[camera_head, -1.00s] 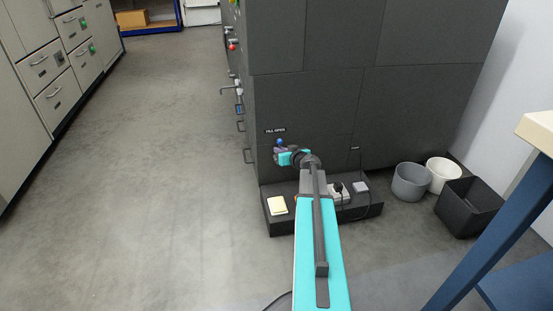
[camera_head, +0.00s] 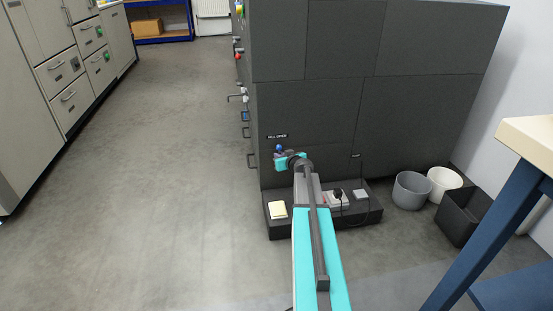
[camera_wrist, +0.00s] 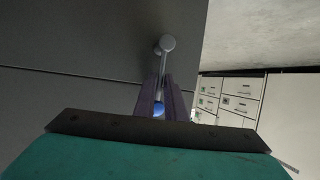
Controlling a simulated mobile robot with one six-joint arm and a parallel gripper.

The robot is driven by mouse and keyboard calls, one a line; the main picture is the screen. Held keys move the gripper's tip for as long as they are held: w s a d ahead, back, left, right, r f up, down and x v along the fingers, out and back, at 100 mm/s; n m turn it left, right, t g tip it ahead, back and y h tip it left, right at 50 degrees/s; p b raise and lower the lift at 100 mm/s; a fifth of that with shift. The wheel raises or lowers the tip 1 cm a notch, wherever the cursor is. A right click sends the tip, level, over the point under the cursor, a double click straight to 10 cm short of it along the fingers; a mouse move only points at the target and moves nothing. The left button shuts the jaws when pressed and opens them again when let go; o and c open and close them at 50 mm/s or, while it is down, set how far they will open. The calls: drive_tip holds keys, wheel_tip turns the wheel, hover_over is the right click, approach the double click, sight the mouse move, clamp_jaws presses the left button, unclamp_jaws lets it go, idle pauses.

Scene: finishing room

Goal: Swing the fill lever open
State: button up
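The fill lever (camera_wrist: 162,71) is a thin silver bar with a round pivot end at the top of the wrist view. Its blue knob (camera_head: 279,147) shows just below the small label (camera_head: 277,136) at the dark machine's near left corner. The knob also shows between my fingers in the wrist view (camera_wrist: 158,110). My gripper (camera_head: 279,157) is at the lever, its purple fingers (camera_wrist: 161,98) one on each side of the bar with little gap. It looks shut on the bar; the exact contact is partly hidden.
The dark machine (camera_head: 320,110) has a low plinth (camera_head: 290,230) with a cream pad and plugs. A grey bin (camera_head: 411,191), a white bin (camera_head: 445,180) and a black bin (camera_head: 463,212) stand right, near a blue-legged table (camera_head: 480,245). Floor left (camera_head: 165,180) is clear.

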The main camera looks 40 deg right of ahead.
drive_tip(key=o, duration=0.4)
drive_tip(key=shift+s+d+r, duration=0.1)
drive_tip(key=shift+r, duration=0.45)
drive_tip(key=shift+c, duration=0.2)
drive_tip(key=shift+f, duration=0.25)
drive_tip(key=shift+a, duration=0.2)
drive_tip(key=shift+p+v, duration=1.6)
drive_tip(key=shift+v, duration=5.25)
